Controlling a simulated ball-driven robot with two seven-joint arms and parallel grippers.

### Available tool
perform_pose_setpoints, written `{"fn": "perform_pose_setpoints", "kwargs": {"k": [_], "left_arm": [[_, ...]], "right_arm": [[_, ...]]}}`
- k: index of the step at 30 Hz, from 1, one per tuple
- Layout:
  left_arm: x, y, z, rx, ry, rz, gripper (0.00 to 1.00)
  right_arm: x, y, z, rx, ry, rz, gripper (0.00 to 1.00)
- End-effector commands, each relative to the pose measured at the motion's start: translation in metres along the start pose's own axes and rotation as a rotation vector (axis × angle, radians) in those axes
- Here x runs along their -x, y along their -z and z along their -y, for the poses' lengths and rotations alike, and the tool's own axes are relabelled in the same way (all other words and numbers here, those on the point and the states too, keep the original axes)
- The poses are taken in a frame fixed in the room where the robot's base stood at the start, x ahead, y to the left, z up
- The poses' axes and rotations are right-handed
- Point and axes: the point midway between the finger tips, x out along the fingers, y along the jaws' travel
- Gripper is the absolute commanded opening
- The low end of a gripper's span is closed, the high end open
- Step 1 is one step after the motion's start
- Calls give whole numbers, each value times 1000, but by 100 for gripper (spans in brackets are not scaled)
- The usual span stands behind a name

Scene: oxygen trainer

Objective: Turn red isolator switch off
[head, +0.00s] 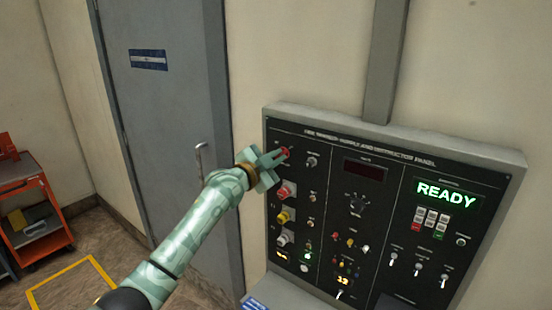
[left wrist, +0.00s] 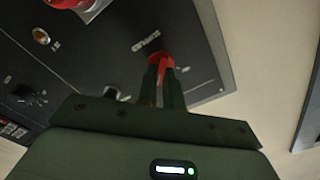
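The red isolator switch (head: 286,152) is a small red handle at the upper left corner of the black control panel. It also shows in the left wrist view (left wrist: 160,64), between and just beyond my fingertips. My left gripper (head: 277,157) reaches it from the left, its fingers close together on either side of the red handle. In the left wrist view the fingers (left wrist: 161,84) look closed on it, and they hide part of the handle. The switch's exact angle is hard to tell. My right gripper is not in view.
The panel (head: 330,190) has a red knob (head: 287,190) and a yellow knob (head: 285,215) below the switch, plus a lit green READY display (head: 446,195). A grey door (head: 165,100) stands to the left. An orange cart (head: 35,215) is at the far left.

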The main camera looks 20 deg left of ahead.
Motion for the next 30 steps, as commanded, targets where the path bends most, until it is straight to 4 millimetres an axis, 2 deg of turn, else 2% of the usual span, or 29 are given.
{"fn": "perform_pose_setpoints", "kwargs": {"k": [8, 14, 30], "left_arm": [[0, 0, 0, 13, -1, 1, 0], [0, 0, 0, 86, -2, 1, 0], [0, 0, 3, 554, -1, 2, 0]], "right_arm": [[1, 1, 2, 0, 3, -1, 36], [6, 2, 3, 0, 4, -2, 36], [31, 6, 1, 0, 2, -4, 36]]}}
